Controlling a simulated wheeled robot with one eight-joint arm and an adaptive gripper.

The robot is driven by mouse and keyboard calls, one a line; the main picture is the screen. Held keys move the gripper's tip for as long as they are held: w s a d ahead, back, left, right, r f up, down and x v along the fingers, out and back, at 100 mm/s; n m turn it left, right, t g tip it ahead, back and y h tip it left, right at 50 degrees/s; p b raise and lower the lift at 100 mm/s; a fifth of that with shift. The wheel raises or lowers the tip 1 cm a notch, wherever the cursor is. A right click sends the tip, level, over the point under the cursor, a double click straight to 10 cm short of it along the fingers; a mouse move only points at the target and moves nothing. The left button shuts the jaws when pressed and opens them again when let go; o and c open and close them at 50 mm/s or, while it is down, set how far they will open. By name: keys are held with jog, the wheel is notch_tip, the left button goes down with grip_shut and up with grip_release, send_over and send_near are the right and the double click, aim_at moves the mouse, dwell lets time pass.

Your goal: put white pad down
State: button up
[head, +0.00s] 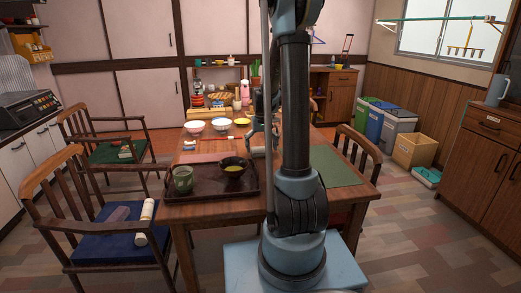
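My arm stands in the middle of the head view and hides part of the dining table (215,212). My gripper (262,136) is small and dark, left of the arm column over the middle of the table. Its fingers are partly hidden by my own arm, and I cannot tell whether they are open or shut. A small pale patch (257,150) shows just below the gripper; it may be the white pad. I cannot tell whether it is held or lies on the table.
A dark tray (210,194) holds a green cup (183,180) and a dark bowl (233,168). White bowls (194,127) and a yellow bowl (242,122) stand further back. A green mat (336,166) lies clear at right. Chairs (105,215) surround the table.

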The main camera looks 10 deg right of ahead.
aim_at(262, 149)
jog(key=shift+r, duration=0.1)
dwell(0.3)
notch_tip(262, 149, up, 11)
jog(key=s+r, duration=0.3)
jog(key=s, duration=0.7)
jog(key=s+f, duration=0.4)
jog(key=s, duration=0.4)
jog(key=s+f+t, duration=0.1)
jog(key=s+f, duration=0.2)
jog(key=s, duration=0.5)
jog(key=s+f+t, duration=0.1)
jog(key=s+f, duration=0.3)
jog(key=s, duration=0.5)
jog(key=shift+a+f, duration=0.15)
jog(key=shift+f, duration=0.2)
jog(key=shift+c, duration=0.2)
